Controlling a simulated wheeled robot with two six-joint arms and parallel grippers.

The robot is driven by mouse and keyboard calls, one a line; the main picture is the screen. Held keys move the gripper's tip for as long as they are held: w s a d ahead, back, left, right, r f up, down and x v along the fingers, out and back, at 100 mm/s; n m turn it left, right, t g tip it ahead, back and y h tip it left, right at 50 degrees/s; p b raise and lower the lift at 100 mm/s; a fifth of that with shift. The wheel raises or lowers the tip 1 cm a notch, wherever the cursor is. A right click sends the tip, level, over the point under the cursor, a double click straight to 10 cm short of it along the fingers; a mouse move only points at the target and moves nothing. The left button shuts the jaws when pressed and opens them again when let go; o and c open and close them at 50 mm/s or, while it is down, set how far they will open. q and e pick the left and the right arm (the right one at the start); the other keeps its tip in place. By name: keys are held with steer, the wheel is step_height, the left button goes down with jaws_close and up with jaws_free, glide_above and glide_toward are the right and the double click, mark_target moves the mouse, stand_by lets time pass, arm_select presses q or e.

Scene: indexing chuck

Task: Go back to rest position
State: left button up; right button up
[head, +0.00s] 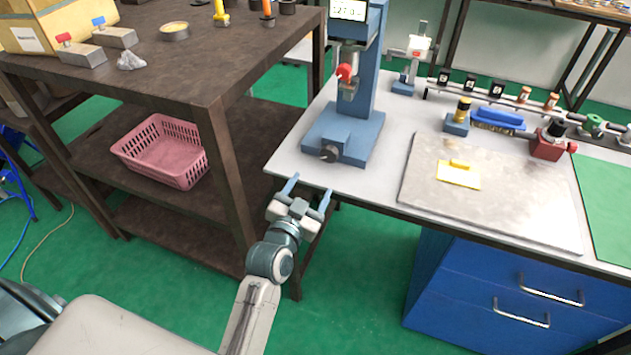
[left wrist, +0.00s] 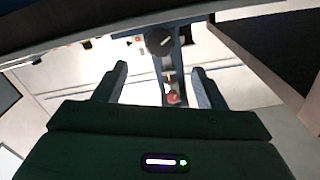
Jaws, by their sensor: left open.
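My left gripper (head: 308,193) is open and empty in the head view. It hangs in front of the light workbench's near left corner, in the gap beside the brown shelf table. Its two fingers are spread apart and also show in the left wrist view (left wrist: 160,85). A blue press-like machine (head: 362,80) with a digital display and a red-tipped part stands on the bench just beyond the gripper, not touching it. My right gripper is not in view.
The brown shelf table (head: 225,85) stands close at left, with a pink basket (head: 163,152) on its lower shelf. The workbench (head: 385,190) carries a metal plate (head: 520,205), a blue brush (head: 497,118) and a red vise (head: 549,143). Blue drawers (head: 470,280) stand below. Green floor (head: 350,300) is open.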

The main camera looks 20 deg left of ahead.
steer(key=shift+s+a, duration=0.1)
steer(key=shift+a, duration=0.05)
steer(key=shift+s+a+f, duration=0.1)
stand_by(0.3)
